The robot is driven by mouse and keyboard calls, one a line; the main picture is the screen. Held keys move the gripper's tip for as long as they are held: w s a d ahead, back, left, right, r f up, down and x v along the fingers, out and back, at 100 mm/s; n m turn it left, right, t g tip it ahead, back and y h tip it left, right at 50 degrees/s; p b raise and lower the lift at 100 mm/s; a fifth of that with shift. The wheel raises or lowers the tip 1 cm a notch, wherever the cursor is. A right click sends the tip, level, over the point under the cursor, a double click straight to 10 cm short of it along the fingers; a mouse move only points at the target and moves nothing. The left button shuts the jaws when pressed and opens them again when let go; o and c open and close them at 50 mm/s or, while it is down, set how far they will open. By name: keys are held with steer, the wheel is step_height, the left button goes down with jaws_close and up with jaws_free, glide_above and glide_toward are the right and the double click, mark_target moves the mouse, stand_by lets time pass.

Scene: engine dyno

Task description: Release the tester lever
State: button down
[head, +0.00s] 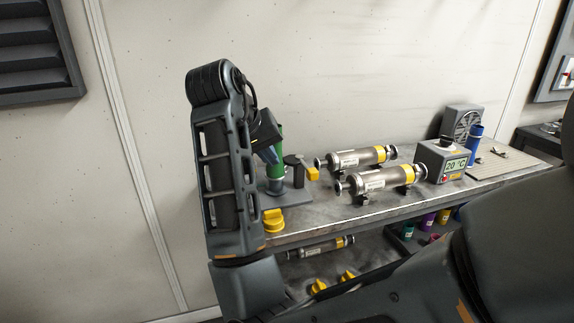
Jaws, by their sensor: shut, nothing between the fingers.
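The tester stands at the left end of the metal bench. It has a grey base plate (292,198), a green upright body (276,146) and a dark bracket on its right side. A yellow piece (312,174) sticks out to the right of the bracket and looks like the lever's grip. My gripper (269,153) is partly hidden behind my raised arm. It is shut and empty, beside the upper left of the green body. I cannot tell whether it touches it. My arm hides the tester's left side.
Two steel cylinders with yellow bands (362,156) (382,181) lie right of the tester. A display box (443,163), a blue cylinder (475,137) and a fan (463,122) stand farther right. A yellow part (273,220) sits at the bench's front left. A lower shelf holds more parts.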

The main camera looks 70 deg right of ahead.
steer(key=s+d+f, duration=0.4)
steer(key=d+f, duration=0.3)
steer(key=d, duration=0.1)
steer(key=shift+f+b, duration=0.25)
steer(key=shift+b, duration=0.15)
steer(key=shift+s+d, duration=0.15)
